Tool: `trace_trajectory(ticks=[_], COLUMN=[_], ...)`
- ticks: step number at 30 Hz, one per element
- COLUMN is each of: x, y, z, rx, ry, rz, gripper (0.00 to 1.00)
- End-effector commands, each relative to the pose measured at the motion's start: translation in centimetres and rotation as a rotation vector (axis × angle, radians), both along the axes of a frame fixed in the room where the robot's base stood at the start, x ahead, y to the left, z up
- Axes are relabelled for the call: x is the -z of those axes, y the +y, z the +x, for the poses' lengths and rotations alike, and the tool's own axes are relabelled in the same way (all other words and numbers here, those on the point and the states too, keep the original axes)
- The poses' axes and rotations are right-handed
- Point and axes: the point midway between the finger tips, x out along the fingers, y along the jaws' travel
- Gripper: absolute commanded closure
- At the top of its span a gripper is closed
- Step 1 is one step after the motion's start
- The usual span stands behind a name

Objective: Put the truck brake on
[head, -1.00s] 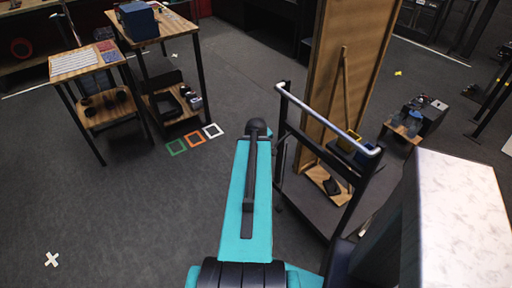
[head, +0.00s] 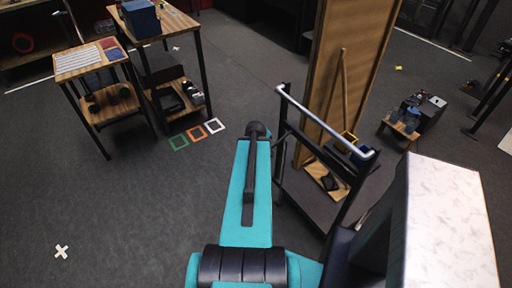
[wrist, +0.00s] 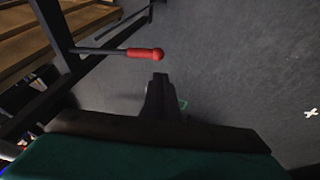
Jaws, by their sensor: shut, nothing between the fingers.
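The truck (head: 312,205) is a dark-framed cart with a silver handle bar (head: 325,122), to the right of my teal arm in the head view. A lever with a red grip (wrist: 145,53) sticks out sideways from its dark frame (wrist: 58,35) in the wrist view; I take it for the brake. My gripper (wrist: 159,80) is shut and empty. Its tip shows just below the red knob end of the lever in the wrist view, with a small gap in the picture. I cannot tell the depth between them. The lever is not clear in the head view.
Wooden tables (head: 88,62) stand at the left. Coloured floor squares (head: 196,133) and a white cross (head: 61,252) lie on open grey floor. A pale-topped block (head: 447,215) is at the right.

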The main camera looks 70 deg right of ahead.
Motion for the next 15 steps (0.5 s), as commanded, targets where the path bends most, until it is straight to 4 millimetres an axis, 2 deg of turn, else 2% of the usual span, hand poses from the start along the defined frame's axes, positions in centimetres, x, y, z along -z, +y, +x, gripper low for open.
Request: trace_trajectory(ticks=[3, 15], x=[-0.58, -0.89], y=[0.20, 0.70], z=[0.00, -0.04], rx=[0.000, 0.000], ry=[0.000, 0.000], rz=[0.000, 0.000], gripper=[1.00, 1.00])
